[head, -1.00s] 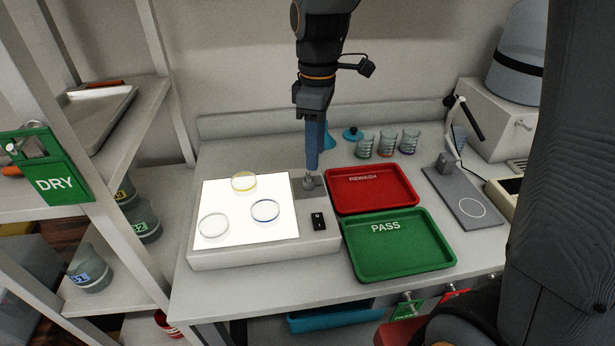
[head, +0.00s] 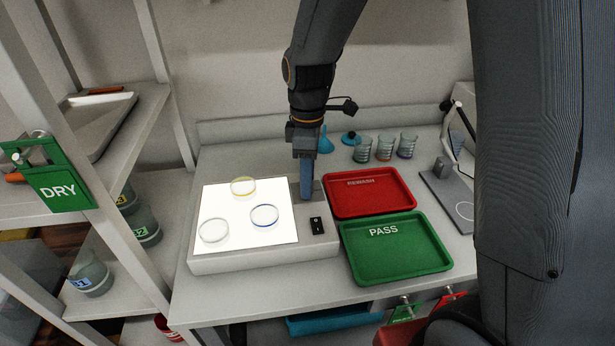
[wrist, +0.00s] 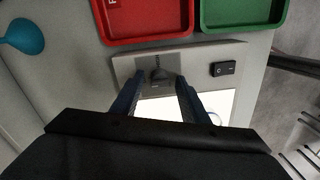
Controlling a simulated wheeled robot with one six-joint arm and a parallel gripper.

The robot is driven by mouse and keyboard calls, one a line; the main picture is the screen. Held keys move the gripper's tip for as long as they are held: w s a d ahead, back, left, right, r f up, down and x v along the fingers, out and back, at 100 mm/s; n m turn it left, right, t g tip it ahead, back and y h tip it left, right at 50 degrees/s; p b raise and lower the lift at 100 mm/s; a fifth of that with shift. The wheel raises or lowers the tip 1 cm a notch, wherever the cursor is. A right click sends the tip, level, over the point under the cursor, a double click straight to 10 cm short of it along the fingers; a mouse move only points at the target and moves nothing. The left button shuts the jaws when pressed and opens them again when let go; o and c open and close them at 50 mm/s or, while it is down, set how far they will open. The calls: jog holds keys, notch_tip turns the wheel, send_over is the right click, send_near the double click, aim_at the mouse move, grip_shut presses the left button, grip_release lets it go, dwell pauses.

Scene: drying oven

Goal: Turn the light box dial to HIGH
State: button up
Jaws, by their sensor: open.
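The light box (head: 262,258) is a white box with a lit top panel, standing on the bench. In the wrist view the two blue fingers of my gripper (wrist: 159,81) are open, one on each side of the dial. I cannot tell whether they touch it.
A black rocker switch (head: 317,225) is on the box near the dial. Three glass dishes lie on the lit panel, one of them blue-rimmed (head: 264,217). The red REWASH tray (head: 345,211) and green PASS tray (head: 400,277) stand close on the right.

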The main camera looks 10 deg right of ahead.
jog(key=c, duration=1)
jog(key=shift+r, duration=0.1)
jog(key=m+p, duration=0.2)
jog(key=m, duration=0.2)
jog(key=shift+r+m+p, duration=0.1)
jog(key=shift+m+p, duration=0.25)
jog(key=shift+m, duration=0.05)
jog(key=m+p, duration=0.2)
jog(key=m, duration=0.2)
jog(key=shift+m, duration=0.3)
jog(key=m+p, duration=0.1)
jog(key=m, duration=0.3)
jog(key=shift+t+p, duration=0.3)
jog(key=shift+p, duration=0.1)
jog(key=shift+m+p, duration=0.75)
jog(key=shift+m, duration=1.55)
